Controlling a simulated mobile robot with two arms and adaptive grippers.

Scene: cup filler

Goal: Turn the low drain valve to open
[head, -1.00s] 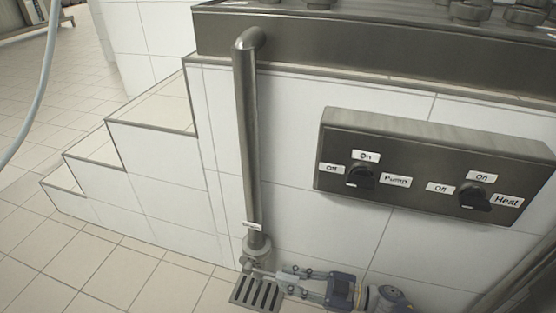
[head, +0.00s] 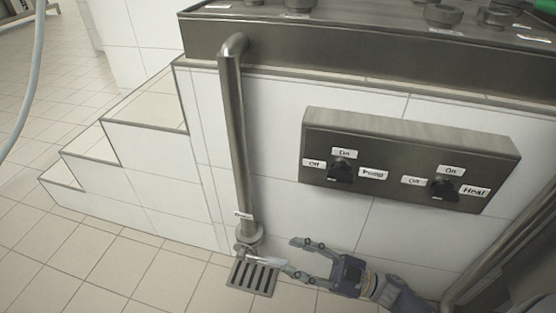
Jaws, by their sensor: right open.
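The drain valve (head: 246,249) sits at the foot of the vertical steel pipe (head: 235,140), just above the floor drain grate. A pale lever (head: 266,258) seems to reach from it to the right, towards my gripper. A small label (head: 243,215) above the valve is too small to read. My right gripper (head: 298,258) is open, with its fingers pointing left. Its lower fingertip is close to the lever's end; I cannot tell whether they touch. Its upper finger is clear of the lever. My left gripper is not in view.
The slotted floor grate (head: 252,277) lies under the valve. A control box (head: 405,160) with Pump and Heat knobs is on the tiled wall above my right gripper. White tiled steps (head: 140,165) stand left of the pipe. The floor at the left is clear.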

